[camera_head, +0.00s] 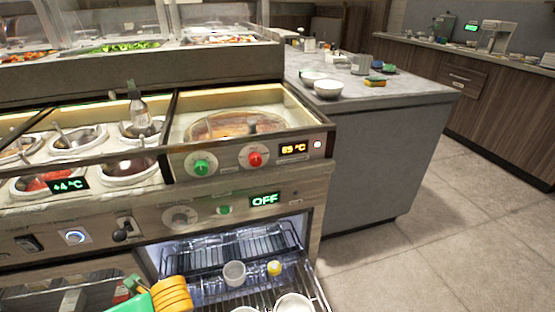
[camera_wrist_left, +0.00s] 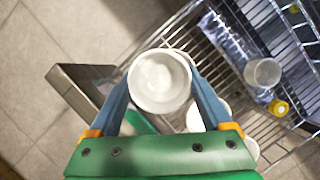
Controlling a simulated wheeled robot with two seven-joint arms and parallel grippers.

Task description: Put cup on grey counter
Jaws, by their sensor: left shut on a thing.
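A white cup (camera_wrist_left: 160,82) is between the two blue fingers of my left gripper (camera_wrist_left: 160,88) in the left wrist view. The gripper is shut on it, and the camera looks down into the open mouth. The cup is over the pulled-out wire rack (camera_wrist_left: 240,22). In the head view, green and orange parts of my arm show at bottom left, but the fingertips are not clear. The grey counter (camera_head: 425,92) is at the right back, behind the sauce station, with its top clear in front. My right gripper is not in view.
A translucent cup (camera_head: 234,272) and a bottle with a yellow cap (camera_head: 274,268) are on the rack. A white dish (camera_head: 293,303) shows at the bottom edge. Two white bowls (camera_head: 328,89) (camera_head: 312,78) and a sponge (camera_head: 374,82) are on the counter. Tiled floor at right is free.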

